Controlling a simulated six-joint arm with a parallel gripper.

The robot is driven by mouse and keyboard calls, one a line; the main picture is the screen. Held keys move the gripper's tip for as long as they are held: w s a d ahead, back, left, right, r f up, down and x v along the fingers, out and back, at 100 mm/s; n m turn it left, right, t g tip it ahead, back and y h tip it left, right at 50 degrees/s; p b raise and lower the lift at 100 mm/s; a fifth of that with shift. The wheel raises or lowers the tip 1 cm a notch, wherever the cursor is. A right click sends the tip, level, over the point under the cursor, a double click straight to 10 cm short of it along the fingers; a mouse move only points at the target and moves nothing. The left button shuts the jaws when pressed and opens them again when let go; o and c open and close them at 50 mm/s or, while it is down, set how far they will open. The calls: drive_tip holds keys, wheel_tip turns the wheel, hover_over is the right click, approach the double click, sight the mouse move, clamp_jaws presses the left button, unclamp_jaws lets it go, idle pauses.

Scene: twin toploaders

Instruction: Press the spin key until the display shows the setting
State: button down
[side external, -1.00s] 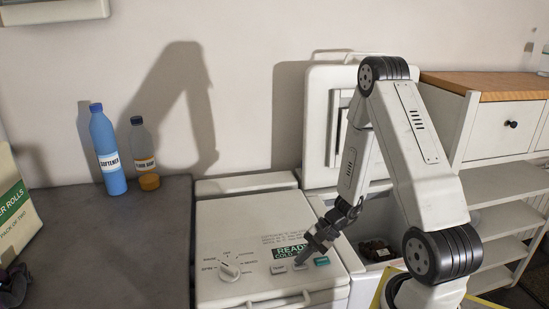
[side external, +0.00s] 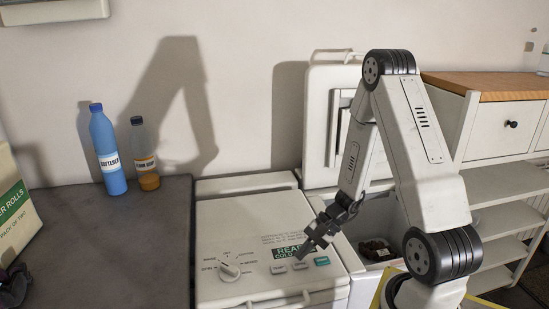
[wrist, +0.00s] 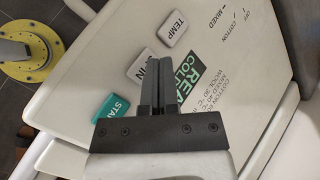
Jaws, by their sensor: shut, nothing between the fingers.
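The washer's control panel (side external: 225,240) has a row of keys below a dark green display (side external: 283,252). The display reads "READY" and "COLD" on its visible part; my fingers cover some of it. The white spin key (side external: 300,267) is between the white temp key (side external: 278,269) and the teal start key (side external: 322,261). In the wrist view the spin key (wrist: 137,68) shows "IN", with the rest hidden by my fingers. My gripper (side external: 302,254) is shut and empty, its tips just above the spin key and seemingly clear of it.
A white dial (side external: 229,271) is left of the keys. A second, open machine (side external: 350,215) is behind my gripper. A softener bottle (side external: 107,150) and a smaller bottle (side external: 145,155) stand on the grey counter (side external: 105,235), away from the panel.

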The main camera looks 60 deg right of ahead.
sight(302, 263)
drive_tip(key=shift+r, duration=2.4)
drive_tip(key=shift+s+a+n+g, duration=0.2)
drive_tip(key=shift+a+n+g, duration=0.2)
drive_tip(key=shift+a+n, duration=0.15)
drive_tip(key=a+r+n+h, duration=0.2)
drive_tip(key=a+n+h, duration=0.2)
drive_tip(key=n, duration=0.3)
drive_tip(key=a+r+n+g+h, duration=0.1)
drive_tip(key=a+r+n+h, duration=0.2)
drive_tip(key=a+n, duration=0.2)
drive_tip(key=shift+w+a+r+n+g+h, duration=0.2)
drive_tip(key=shift+a+r+n+g+h, duration=0.15)
drive_tip(key=shift+n, duration=0.9)
